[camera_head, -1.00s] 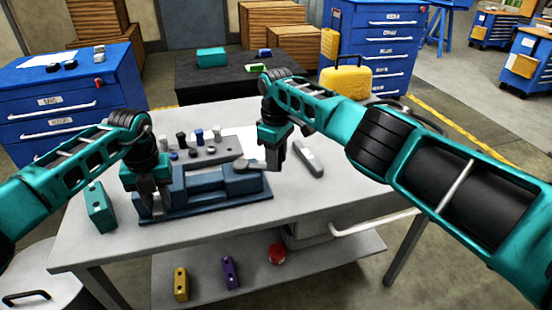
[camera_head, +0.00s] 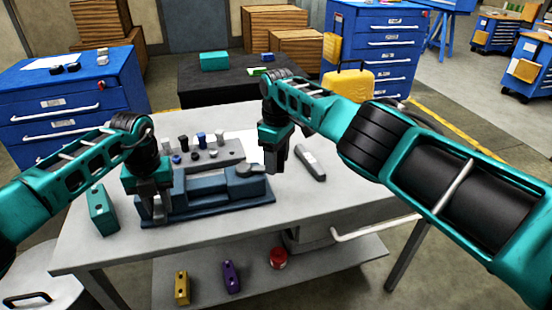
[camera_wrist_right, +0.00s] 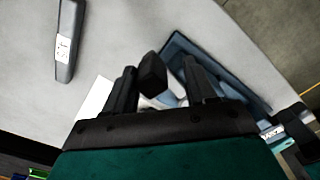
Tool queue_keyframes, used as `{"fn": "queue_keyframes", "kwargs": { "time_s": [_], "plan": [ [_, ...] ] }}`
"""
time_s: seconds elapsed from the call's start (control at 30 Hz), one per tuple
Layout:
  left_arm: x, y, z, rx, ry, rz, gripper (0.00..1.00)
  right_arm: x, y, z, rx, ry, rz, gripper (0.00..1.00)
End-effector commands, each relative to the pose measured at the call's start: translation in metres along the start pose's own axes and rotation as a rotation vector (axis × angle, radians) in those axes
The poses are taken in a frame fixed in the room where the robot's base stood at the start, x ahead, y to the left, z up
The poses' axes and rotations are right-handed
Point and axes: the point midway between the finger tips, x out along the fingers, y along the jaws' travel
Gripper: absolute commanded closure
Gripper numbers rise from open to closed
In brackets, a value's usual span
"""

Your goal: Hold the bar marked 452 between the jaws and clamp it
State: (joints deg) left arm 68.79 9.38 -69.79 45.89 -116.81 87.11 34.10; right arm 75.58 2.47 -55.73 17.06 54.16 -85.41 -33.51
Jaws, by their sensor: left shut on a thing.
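A blue vise (camera_head: 200,205) sits on the grey table, its base long from left to right. A grey lever (camera_head: 250,170) lies on its right end. My left gripper (camera_head: 157,212) is shut at the vise's left end; what it holds is mostly hidden by the fingers. My right gripper (camera_head: 276,162) is just right of the lever, above the table. In the right wrist view its fingers (camera_wrist_right: 163,85) are apart, with a dark knob (camera_wrist_right: 151,73) showing in the gap; I see no grip on it. No number 452 can be read.
A grey labelled bar (camera_head: 310,163) lies right of the vise. A teal block (camera_head: 103,210) stands at the table's left. A grey holder (camera_head: 220,152) with several pegs stands behind the vise. The lower shelf (camera_head: 330,262) holds yellow and purple blocks and a red round thing.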

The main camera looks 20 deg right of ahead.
Motion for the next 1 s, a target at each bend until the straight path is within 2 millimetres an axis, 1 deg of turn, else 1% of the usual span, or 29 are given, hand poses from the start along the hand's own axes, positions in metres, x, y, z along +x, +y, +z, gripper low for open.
{"fn": "queue_keyframes", "kwargs": {
  "time_s": [0.03,0.4,0.5,0.63,1.0],
  "plan": [
    [-0.003,-0.014,-0.001,0.023,-0.008,-0.026,1.0,-0.007,0.001,-0.001,-0.003,0.004,0.002,0.45],
    [-0.002,-0.014,-0.001,0.023,-0.008,-0.026,1.0,-0.06,0.001,0.001,0.001,0.002,0.003,0.45],
    [-0.002,-0.014,-0.001,0.023,-0.007,-0.026,1.0,-0.07,0.001,0.001,0.002,0.0,0.003,0.45],
    [-0.002,-0.014,-0.001,0.022,-0.007,-0.026,1.0,-0.074,0.001,0.002,0.003,-0.002,0.002,0.45],
    [-0.002,-0.014,-0.001,0.022,-0.007,-0.026,1.0,-0.074,0.001,0.002,0.003,-0.002,0.002,0.45]
  ]
}}
